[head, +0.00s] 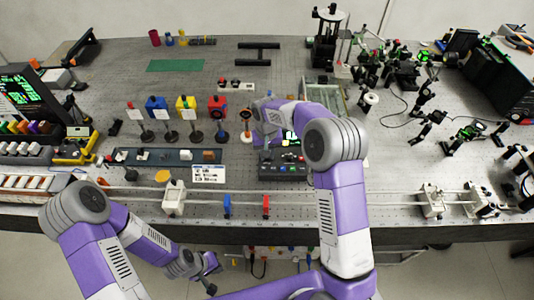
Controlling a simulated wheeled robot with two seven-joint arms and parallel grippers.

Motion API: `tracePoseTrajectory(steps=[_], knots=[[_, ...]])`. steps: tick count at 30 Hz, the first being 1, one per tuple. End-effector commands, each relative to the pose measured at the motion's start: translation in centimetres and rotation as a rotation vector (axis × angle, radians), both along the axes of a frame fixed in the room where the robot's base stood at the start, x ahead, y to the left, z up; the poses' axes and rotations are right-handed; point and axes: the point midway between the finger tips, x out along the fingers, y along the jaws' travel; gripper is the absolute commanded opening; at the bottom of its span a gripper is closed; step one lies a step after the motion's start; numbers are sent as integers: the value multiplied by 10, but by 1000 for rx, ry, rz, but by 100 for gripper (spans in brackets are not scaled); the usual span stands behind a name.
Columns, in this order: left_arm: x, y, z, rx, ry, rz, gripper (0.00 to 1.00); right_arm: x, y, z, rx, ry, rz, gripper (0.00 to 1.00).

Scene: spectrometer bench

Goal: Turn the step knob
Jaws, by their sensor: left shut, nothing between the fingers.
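A dark control box (272,170) with small coloured buttons and a lit green display stands mid-bench, close to the front rail. The step knob cannot be made out for certain; it may be on this box, which my right arm partly covers. My left gripper (211,285) is low in front of the bench, below the front edge, shut and empty, well away from the box.
A long rail (330,197) with blue and red holders (227,205) runs along the front. Optics mounts and cables crowd the right. The back centre is fairly clear around a green mat (175,66).

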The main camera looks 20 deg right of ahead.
Motion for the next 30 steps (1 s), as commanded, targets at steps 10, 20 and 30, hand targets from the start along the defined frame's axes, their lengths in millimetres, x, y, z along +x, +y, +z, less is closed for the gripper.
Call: tracePoseTrajectory(steps=[10, 20, 30], knots=[[0, 0, -1, 0, 0, 0, 0, 0, 0, 0, -1, 0, -203, 0], [0, 0, -1, 0, 0, 0, 0, 0, 0, 0, 0, 1, -270, 0], [0, 0, -1, 0, 0, 0, 0, 0, 0, 0, 0, 1, -272, 0]])
